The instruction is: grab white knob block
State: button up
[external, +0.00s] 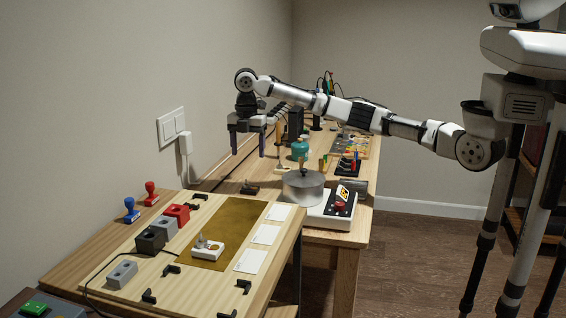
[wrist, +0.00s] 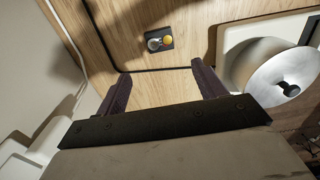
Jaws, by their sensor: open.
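A small white block with an upright metal knob and an orange-brown disc, which I take as the white knob block (external: 208,252), sits on the brown mat (external: 232,222) of the near workbench. It is not seen in the wrist view. My gripper (external: 249,146) is open and empty, pointing down above the far bench, well behind the white block. Its two dark fingers also show apart in the wrist view (wrist: 161,74). Ahead of them in that view lies a small dark block (wrist: 160,40) with a silver knob and a yellow disc.
A metal pot (external: 303,188) and a white box with a red button (external: 340,208) stand on the far bench, close to my gripper's right. Grey (external: 122,274), black (external: 150,241) and red (external: 177,214) blocks line the mat's left side. White cards (external: 265,234) lie to its right.

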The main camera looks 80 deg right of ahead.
jog(key=shift+o, duration=0.5)
jog(key=a+r+p, duration=0.1)
jog(key=a+r, duration=0.2)
jog(key=a, duration=0.8)
jog(key=a+r+p, duration=0.2)
jog(key=a+r, duration=0.2)
jog(key=a, duration=0.7)
jog(key=s+a+r+p, duration=0.1)
jog(key=s+a+r, duration=0.15)
jog(key=a, duration=0.55)
jog(key=s+a+r+y, duration=0.1)
jog(key=s+a, duration=0.3)
jog(key=a, duration=0.5)
jog(key=s+a+r+p, duration=0.1)
jog(key=s+a+r, duration=0.15)
jog(key=a, duration=0.55)
send_over(207, 247)
jog(key=f, duration=0.7)
jog(key=shift+s+d+f+p, duration=0.2)
jog(key=shift+d+f+p, duration=0.1)
jog(key=shift+f, duration=0.1)
jog(key=shift+w+a+f+p, duration=0.1)
jog(key=shift+f+p, duration=0.35)
jog(key=shift+f, duration=0.95)
jog(key=shift+w+a+f+p, duration=0.1)
jog(key=shift+f+p, duration=0.3)
jog(key=shift+f, duration=0.95)
jog(key=c, duration=1.1)
jog(key=shift+o, duration=0.2)
jog(key=shift+r, duration=0.15)
